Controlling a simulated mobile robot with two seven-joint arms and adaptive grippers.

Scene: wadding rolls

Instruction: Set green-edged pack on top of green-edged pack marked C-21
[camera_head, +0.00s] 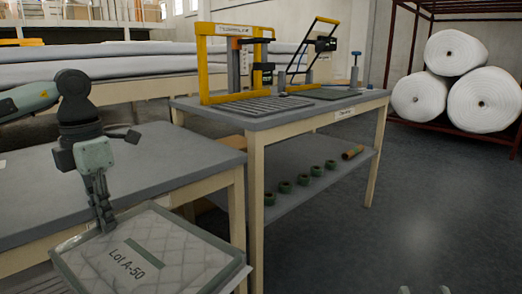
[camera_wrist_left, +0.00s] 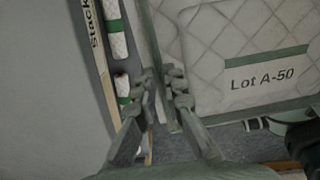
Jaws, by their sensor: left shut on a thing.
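A clear-wrapped white quilted pack (camera_head: 178,250) with a green strip, a greenish edge and the words "Lot A-50" is at the lower left of the head view. It fills the upper right of the left wrist view (camera_wrist_left: 215,40). My left gripper (camera_head: 106,226) is shut on the pack's edge; its fingers show in the left wrist view (camera_wrist_left: 170,105). The pack hangs tilted in front of the near grey table. Two pale tips of my right gripper (camera_head: 425,291) show at the bottom edge, apart and with nothing seen between them. No C-21 marking is readable.
The near grey table (camera_head: 150,155) has a bare top. In the left wrist view, white quilted pieces with green bands (camera_wrist_left: 118,45) lie beside a strip lettered "Stack" (camera_wrist_left: 97,40). A workbench (camera_head: 270,118) with yellow-framed tools stands behind; large white rolls (camera_head: 455,52) are racked right.

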